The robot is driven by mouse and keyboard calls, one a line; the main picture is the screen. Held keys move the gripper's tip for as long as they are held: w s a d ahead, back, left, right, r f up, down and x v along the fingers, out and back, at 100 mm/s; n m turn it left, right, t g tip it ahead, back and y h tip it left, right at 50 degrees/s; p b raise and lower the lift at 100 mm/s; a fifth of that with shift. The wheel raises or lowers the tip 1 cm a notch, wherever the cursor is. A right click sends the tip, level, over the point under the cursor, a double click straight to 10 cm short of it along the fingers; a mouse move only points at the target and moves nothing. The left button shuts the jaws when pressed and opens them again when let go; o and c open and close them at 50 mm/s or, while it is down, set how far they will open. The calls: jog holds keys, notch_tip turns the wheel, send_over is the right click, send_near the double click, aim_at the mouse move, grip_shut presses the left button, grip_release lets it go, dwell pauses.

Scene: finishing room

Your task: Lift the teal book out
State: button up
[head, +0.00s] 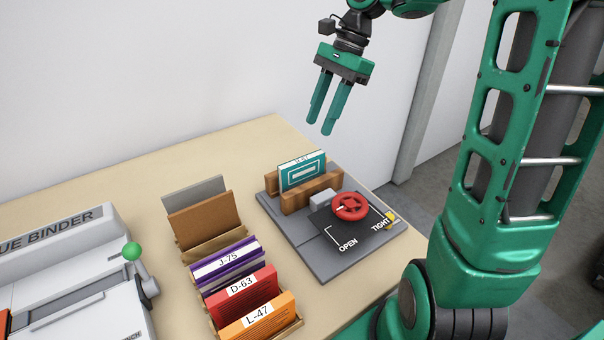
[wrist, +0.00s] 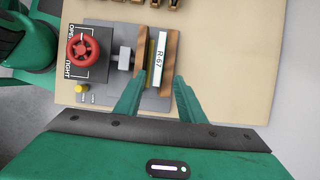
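The teal book (head: 302,173) stands upright between the two wooden jaws of a grey press at the right end of the table. Its white spine label reads R-67 in the wrist view (wrist: 162,50). A red handwheel (head: 351,206) sits on the press beside a plate marked OPEN and TIGHT. The wheel's pointer is hard to read. My gripper (head: 328,115) is open and empty, above the press and apart from the book. In the wrist view its fingertips (wrist: 157,82) lie on either side of the book's line, with the book between them in the picture.
A wooden rack (head: 296,325) holds several books, among them purple J-75 (head: 226,262), red D-63 (head: 242,293) and orange L-47 (head: 258,318). A wall runs behind the table.

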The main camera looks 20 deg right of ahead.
send_over(304, 158)
jog(key=d, duration=0.3)
jog(key=f, duration=0.4)
jog(key=shift+w+a+f, duration=0.15)
jog(key=shift+w+f, duration=0.15)
jog(key=x, duration=0.4)
jog(key=shift+s+a+f, duration=0.15)
jog(key=shift+a, duration=0.25)
jog(key=shift+a+f, duration=0.1)
jog(key=shift+f, duration=0.3)
jog(key=shift+f, duration=0.2)
grip_shut()
